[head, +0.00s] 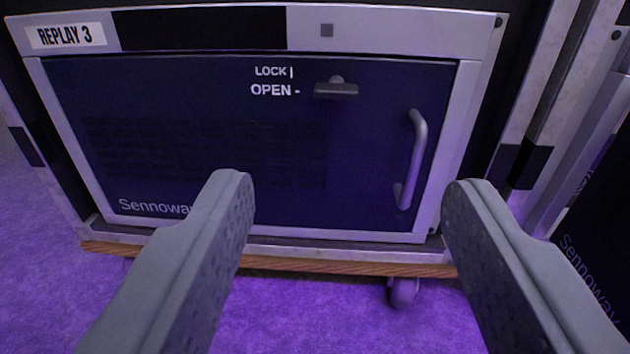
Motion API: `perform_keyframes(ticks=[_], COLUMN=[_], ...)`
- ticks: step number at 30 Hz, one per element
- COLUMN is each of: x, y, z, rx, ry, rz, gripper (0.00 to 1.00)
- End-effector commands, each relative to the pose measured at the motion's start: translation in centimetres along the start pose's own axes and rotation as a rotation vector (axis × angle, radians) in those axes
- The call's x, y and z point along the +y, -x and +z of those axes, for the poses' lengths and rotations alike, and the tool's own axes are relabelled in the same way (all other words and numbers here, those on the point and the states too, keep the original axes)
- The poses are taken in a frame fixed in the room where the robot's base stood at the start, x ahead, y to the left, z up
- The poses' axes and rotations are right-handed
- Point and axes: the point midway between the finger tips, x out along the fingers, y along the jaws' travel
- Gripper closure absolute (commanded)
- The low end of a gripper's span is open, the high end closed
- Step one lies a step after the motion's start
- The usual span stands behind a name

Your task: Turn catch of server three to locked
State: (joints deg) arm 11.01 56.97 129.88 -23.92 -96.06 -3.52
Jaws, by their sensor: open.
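The server labelled REPLAY 3 (66,36) stands ahead, with a dark blue door (180,130) in a pale metal frame. Its catch (336,89) is a small grey bar at the upper right of the door. The bar lies horizontal, in line with the dash after the word OPEN (274,90); LOCK (272,72) is printed above with an upright stroke. My gripper (348,190) is open and empty, its two fingers wide apart in front of the lower door. The catch shows above and between the fingertips, not touched by them.
A curved grey door handle (415,160) stands out from the door to the right of and below the catch. The server rests on a wooden board (330,264) with a caster (402,291) over purple carpet. Another dark case (595,230) stands at the right.

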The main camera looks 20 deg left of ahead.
Motion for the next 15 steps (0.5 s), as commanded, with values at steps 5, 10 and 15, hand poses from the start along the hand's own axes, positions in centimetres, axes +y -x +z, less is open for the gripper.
perform_keyframes(ticks=[5, 10, 15], x=[-0.2, -0.3, -0.3], y=[0.7, -0.2, -2.8], z=[1.6, 1.7, 1.6], rx=[0.004, 0.005, 0.006], ry=[-0.012, -0.013, -0.011], rz=[-0.002, -0.004, -0.004], gripper=[0.45, 0.45, 0.45])
